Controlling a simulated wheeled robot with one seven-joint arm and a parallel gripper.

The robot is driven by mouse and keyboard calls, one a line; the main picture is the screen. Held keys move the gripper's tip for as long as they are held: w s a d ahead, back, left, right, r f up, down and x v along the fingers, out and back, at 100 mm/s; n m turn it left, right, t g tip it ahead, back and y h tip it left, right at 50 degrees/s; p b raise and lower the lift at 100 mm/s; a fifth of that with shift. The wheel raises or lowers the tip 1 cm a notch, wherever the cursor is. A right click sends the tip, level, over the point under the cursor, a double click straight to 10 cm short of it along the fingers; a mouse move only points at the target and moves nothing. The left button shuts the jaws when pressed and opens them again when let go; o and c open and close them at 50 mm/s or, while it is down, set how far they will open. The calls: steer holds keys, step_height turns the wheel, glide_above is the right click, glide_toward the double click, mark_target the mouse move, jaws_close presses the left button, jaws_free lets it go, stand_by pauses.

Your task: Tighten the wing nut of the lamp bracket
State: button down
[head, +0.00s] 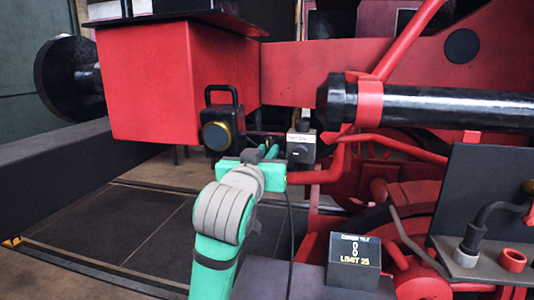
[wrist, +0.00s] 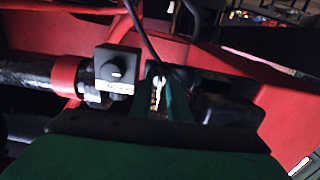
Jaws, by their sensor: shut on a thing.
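The black lamp (head: 217,133) with a brass-ringed lens and a top handle is in front of the red beam end. In the wrist view the dark block (wrist: 230,108) right of the fingers appears to be the lamp. My gripper (head: 266,154) is just right of the lamp, its green fingers pointing away from the camera. In the wrist view my gripper (wrist: 160,105) has its fingers close together on a small pale, brassy piece, the wing nut (wrist: 157,86). The fingers hide most of the nut and the bracket, so its seating cannot be seen.
A dark labelled box (head: 301,146) with a knob is close right of my gripper; the wrist view shows it too (wrist: 116,72). A black cable hangs near the fingers. A display box (head: 354,262) reads "LIMIT 25". Red pipes and a black cylinder (head: 440,106) fill the right.

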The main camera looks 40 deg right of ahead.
steer(key=shift+r, duration=0.1)
stand_by(1.8)
steer(key=c, duration=1.9)
jaws_free()
steer(key=v, duration=1.1)
steer(key=shift+d, duration=0.1)
steer(key=shift+c, duration=0.7)
